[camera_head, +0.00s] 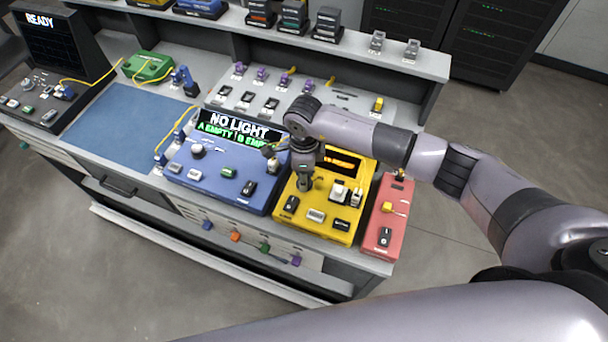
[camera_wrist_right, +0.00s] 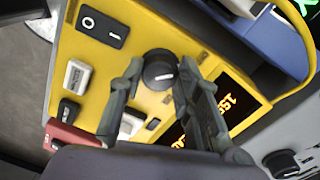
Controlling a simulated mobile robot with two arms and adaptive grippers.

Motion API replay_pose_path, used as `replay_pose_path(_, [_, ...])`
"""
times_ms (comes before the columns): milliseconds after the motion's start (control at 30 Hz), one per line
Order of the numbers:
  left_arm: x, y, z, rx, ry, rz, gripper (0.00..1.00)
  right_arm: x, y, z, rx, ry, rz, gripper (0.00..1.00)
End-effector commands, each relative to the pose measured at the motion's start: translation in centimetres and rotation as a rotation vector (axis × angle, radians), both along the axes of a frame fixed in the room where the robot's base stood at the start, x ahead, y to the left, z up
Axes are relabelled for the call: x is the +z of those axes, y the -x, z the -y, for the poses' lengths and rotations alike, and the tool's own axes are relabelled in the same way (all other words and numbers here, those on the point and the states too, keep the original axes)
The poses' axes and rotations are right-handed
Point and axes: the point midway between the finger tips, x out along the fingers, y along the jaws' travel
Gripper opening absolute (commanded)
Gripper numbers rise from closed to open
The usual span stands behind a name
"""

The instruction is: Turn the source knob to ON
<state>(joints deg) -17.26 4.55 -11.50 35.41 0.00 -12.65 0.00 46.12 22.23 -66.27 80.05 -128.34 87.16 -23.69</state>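The yellow box (camera_head: 323,217) on the bench has an orange lit display (camera_head: 343,162), a rocker switch (camera_head: 291,204) and several buttons. Its round black knob (camera_wrist_right: 158,70), with a white pointer mark, shows in the right wrist view. My right gripper (camera_head: 304,186) reaches down over the box and mostly hides the knob in the head view. In the wrist view the right gripper (camera_wrist_right: 161,66) has its two fingers on either side of the knob, with a small gap visible; contact is unclear. My left gripper is not in view.
A blue box (camera_head: 218,180) reading NO LIGHT stands left of the yellow box. A red box (camera_head: 386,222) stands close on its right. A yellow cable (camera_wrist_right: 302,45) runs past the box. A blue mat (camera_head: 125,118) lies clear at left.

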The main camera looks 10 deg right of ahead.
Motion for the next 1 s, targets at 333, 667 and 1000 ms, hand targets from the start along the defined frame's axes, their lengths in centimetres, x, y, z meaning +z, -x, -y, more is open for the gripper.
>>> replay_pose_path(333, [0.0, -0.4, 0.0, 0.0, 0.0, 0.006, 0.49, 0.0, 0.0, 0.0, 0.0, 0.0, 0.001, 0.05])
replay_pose_path(667, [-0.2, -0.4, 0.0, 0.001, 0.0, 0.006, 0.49, 0.0, -0.1, 0.0, -0.026, 0.0, 0.002, 0.01])
replay_pose_path(1000, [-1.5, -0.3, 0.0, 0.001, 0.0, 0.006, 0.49, -0.1, -0.1, 0.1, -0.227, 0.001, 0.003, 0.01])
